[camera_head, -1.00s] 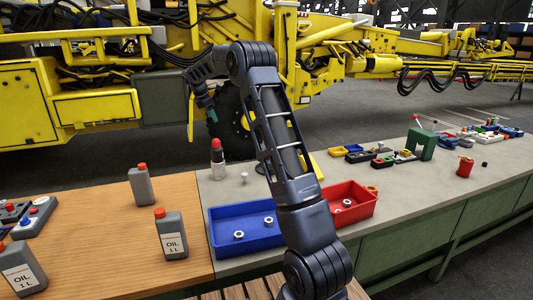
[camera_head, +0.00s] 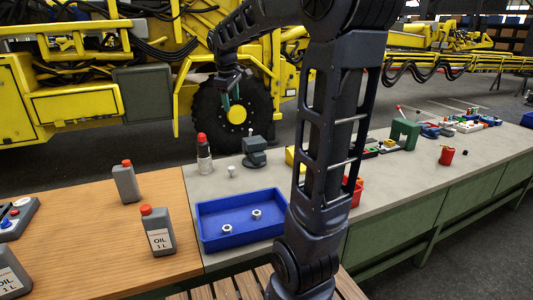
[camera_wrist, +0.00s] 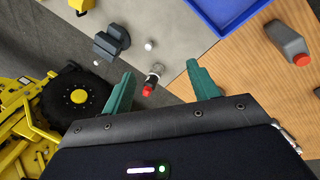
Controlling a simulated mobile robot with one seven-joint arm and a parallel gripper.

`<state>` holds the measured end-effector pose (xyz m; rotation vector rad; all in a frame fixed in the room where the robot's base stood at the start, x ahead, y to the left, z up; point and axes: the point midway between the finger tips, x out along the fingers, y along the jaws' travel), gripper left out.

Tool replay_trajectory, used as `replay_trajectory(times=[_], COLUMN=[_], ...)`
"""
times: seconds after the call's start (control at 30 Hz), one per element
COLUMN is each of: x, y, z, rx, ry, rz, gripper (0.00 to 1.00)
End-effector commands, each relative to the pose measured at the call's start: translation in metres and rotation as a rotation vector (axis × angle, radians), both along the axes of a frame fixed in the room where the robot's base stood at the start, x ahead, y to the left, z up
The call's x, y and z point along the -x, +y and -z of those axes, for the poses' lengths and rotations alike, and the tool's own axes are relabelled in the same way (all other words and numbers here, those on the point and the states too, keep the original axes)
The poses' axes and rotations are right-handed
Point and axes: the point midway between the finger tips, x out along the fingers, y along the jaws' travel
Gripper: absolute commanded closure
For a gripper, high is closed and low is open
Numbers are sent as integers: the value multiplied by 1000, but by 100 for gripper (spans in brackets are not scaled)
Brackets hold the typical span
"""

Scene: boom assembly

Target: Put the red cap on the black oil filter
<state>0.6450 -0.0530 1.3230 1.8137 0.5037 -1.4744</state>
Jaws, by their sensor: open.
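A small bottle-like item with a red cap (camera_head: 202,137) stands upright on the grey bench. In the wrist view the red cap (camera_wrist: 147,90) appears between my fingertips in the picture, with the greyish body beyond it. My gripper (camera_head: 232,101) is open and empty, with green fingers, raised above the back of the bench. It also shows in the wrist view (camera_wrist: 160,70). I cannot clearly identify a black oil filter. A dark grey vise-like block (camera_head: 255,151) stands right of the red-capped item, and shows in the wrist view (camera_wrist: 110,43).
A blue tray (camera_head: 240,241) with two nuts lies in front, beside a small white knob (camera_head: 232,171). Grey oil bottles with red caps (camera_head: 157,231) stand on the wooden bench at left. A red can (camera_head: 446,156) stands far right.

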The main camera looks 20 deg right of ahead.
Motion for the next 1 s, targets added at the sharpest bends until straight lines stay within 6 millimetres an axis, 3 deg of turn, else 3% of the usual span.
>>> replay_trajectory(times=[0.03,0.27,0.6,0.8,1.0], x=[20,98,207,249,266], y=[-4,-16,-25,-26,-26], z=[0,14,58,86,99], rx=[-20,-124,-292,-373,-405], ry=[-15,-72,-147,-175,-183], rz=[41,249,557,695,752], gripper=[40,40,40,40,40])
